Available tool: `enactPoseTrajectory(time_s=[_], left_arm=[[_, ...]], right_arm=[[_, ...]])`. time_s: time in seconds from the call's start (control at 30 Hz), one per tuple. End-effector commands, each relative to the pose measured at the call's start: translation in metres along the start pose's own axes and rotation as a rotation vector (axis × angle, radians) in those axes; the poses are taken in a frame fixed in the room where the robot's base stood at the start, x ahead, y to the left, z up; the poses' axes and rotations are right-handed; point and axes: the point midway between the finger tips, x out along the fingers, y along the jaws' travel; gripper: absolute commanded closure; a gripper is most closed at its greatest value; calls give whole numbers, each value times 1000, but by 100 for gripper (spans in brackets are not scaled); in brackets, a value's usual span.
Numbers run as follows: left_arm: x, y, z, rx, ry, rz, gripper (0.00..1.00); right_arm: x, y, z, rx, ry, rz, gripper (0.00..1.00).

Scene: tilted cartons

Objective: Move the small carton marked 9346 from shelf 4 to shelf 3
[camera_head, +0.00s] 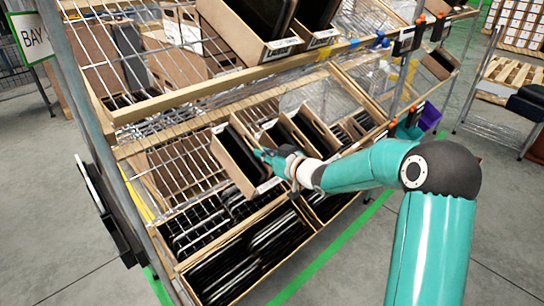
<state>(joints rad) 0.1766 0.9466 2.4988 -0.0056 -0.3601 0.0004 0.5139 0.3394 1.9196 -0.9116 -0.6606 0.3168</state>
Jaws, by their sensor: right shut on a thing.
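My right gripper (263,155) reaches in from the right at the middle shelf (163,133). It is shut on the near right wall of a narrow brown open carton (232,172) with dark flat contents. This carton is tilted towards me, and a small white label shows on its front end. The number on it is too small to read, so I cannot tell if it is 9346. The carton stands at the shelf's front, left of similar tilted cartons (313,137). My left gripper is not in view.
The upper shelf (195,99) holds larger tilted cartons (236,36) with dark contents. Wide cartons with black items (245,262) fill the lower level. A grey post (78,90) stands at the left. A purple bin (430,116) hangs at the right. Bare wire deck shows left of the gripped carton.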

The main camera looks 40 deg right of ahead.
Motion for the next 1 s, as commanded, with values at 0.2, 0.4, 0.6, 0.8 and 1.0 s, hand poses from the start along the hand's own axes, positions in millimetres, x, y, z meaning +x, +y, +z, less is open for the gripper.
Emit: enactPoseTrajectory(time_s=[0.2,0.4,0.6,0.8,1.0], left_arm=[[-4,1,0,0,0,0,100],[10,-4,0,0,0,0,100],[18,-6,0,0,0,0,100],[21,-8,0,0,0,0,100],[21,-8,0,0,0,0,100]], right_arm=[[21,0,-8,-1,8,0,100],[33,0,9,-1,6,1,100],[42,0,20,-1,6,1,100],[47,0,24,-1,7,1,100],[48,0,25,-1,5,0,100]])
